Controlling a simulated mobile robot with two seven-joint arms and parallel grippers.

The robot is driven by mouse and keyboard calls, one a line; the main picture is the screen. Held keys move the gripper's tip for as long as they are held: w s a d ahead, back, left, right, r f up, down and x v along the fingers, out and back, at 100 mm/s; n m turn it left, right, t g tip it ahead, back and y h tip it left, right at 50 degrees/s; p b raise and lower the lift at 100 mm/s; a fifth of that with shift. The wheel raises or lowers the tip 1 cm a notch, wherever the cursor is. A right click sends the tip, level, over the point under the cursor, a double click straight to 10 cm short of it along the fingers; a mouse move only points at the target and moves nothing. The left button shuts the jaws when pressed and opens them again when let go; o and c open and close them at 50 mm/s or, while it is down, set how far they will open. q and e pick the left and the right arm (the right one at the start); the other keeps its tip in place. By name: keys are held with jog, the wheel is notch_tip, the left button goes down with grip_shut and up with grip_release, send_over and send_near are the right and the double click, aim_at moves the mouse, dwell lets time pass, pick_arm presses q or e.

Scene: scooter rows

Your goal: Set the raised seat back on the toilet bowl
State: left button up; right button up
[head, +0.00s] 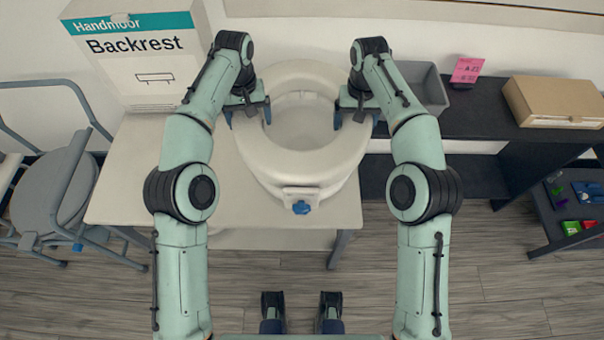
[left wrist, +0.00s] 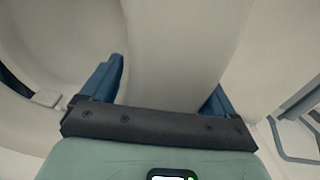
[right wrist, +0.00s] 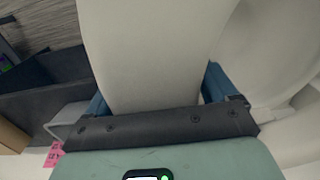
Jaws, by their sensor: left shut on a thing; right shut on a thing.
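The raised seat (head: 304,160) is a thick white ring with a bracket and a blue knob at its front, over the pale table (head: 215,185) in the head view. My left gripper (head: 248,115) is shut on the ring's left wall, and the seat wall (left wrist: 175,50) fills the space between its blue fingers in the left wrist view. My right gripper (head: 356,120) is shut on the right wall, and that wall (right wrist: 150,55) also shows between the fingers in the right wrist view. I cannot tell whether the seat touches the table. I cannot make out a separate toilet bowl.
A Handmoor Backrest box (head: 150,70) stands at the back left. A grey-framed chair (head: 50,200) is at the far left. A dark shelf (head: 480,125) at right holds a grey bin (head: 432,90), a pink label (head: 467,70) and a cardboard box (head: 558,100). Floor in front is clear.

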dwell(0.4)
